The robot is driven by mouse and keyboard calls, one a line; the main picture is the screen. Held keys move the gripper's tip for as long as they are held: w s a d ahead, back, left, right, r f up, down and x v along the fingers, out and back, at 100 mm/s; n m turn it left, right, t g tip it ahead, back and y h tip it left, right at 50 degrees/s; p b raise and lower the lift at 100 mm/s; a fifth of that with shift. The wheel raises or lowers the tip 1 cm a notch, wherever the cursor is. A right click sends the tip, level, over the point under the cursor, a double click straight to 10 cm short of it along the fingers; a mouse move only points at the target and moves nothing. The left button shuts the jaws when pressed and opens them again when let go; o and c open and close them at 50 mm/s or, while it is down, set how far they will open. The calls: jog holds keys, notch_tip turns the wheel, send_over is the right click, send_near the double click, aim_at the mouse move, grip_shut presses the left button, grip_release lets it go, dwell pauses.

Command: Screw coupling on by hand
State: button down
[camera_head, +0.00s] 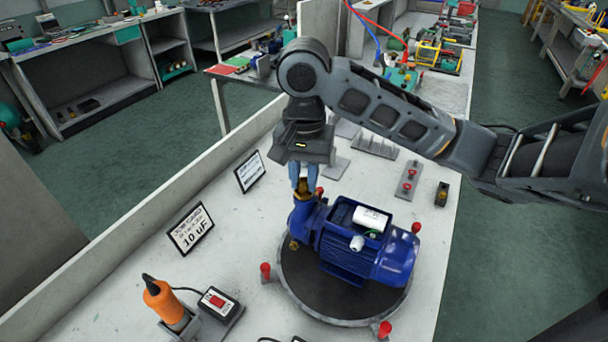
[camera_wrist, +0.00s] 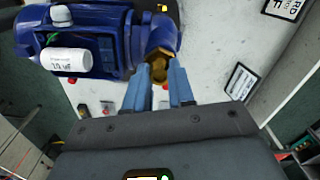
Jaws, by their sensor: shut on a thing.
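The blue pump (camera_head: 345,242) lies on a dark round turntable (camera_head: 300,290) with red knobs at its rim. In the wrist view the pump (camera_wrist: 90,50) fills the upper left. A brass coupling (camera_wrist: 158,66) sits at the pump's port, between the blue fingers of my gripper (camera_wrist: 160,76). In the head view the coupling (camera_head: 302,189) shows just under my gripper (camera_head: 304,188), which points down on it. My gripper is shut on the coupling. The fingers hide part of it, and I cannot tell how far it is threaded. A white capacitor (camera_head: 370,218) sits on the pump.
An orange tool (camera_head: 165,302) stands in a holder at the front left, beside a box with a red switch (camera_head: 218,303). A grey rack (camera_head: 375,147) and a plate with red buttons (camera_head: 408,179) lie behind the pump.

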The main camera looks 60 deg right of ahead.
dwell(0.3)
jog(key=shift+m, duration=1.7)
jog(key=m, duration=0.3)
jog(key=shift+m, duration=0.3)
jog(key=c, duration=1)
grip_release()
jog(key=shift+c, duration=0.2)
jog(key=shift+n, duration=1.8)
